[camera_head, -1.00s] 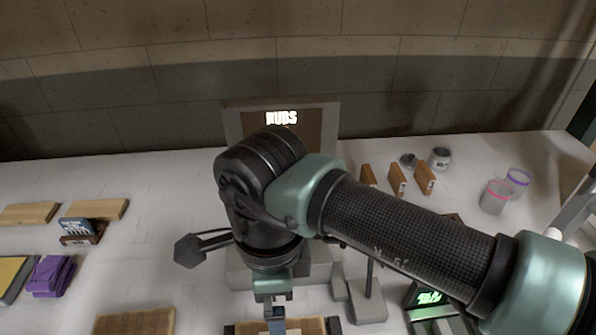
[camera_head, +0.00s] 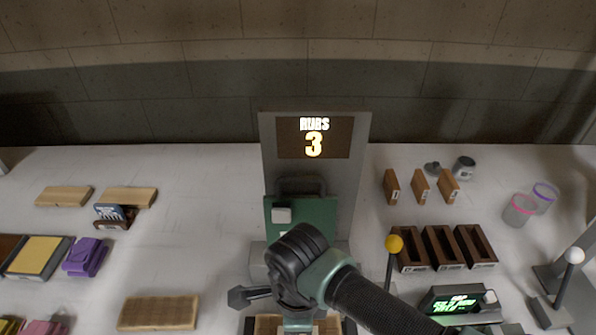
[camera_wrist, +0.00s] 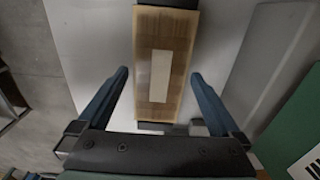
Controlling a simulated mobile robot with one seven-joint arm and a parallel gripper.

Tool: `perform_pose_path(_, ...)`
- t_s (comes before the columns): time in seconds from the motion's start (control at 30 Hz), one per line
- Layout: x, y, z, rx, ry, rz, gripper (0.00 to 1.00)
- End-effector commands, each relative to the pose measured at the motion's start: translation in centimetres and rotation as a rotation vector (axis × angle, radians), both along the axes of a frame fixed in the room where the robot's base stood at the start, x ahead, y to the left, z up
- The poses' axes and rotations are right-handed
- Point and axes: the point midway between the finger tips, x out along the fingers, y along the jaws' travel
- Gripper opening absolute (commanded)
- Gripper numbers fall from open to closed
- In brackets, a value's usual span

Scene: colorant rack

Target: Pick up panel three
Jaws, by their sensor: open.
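My gripper (camera_wrist: 160,76) is open in the wrist view, its two blue fingers on either side of a wooden panel with a pale strip (camera_wrist: 150,104) down its middle. The fingers appear apart from its edges, and nothing is held. In the head view my arm hides most of this panel (camera_head: 268,325) at the bottom edge, and the fingertips are hidden. No number is readable on it, so I cannot tell whether it is panel three. Another wooden panel (camera_head: 158,312) lies flat to its left.
A sign (camera_head: 315,137) reads "RUBS 3" above a green box (camera_head: 318,214). To the right are dark slotted holders (camera_head: 442,247), small upright wooden blocks (camera_head: 420,186), a yellow-topped post (camera_head: 394,243) and a green-lit display (camera_head: 455,302).

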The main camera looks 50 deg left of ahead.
Motion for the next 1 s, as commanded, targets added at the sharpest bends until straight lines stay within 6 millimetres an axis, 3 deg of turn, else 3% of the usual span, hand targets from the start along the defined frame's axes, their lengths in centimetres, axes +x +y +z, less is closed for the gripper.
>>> perform_pose_path(0.17,0.0,0.0,0.0,0.0,0.0,0.0,0.96)
perform_pose_path(0.63,0.0,0.0,0.1,-0.001,-0.001,0.0,0.12)
perform_pose_path(0.87,0.1,0.0,0.5,0.0,-0.003,0.0,0.11)
perform_pose_path(1.0,0.1,0.0,2.4,0.0,-0.005,0.0,0.11)
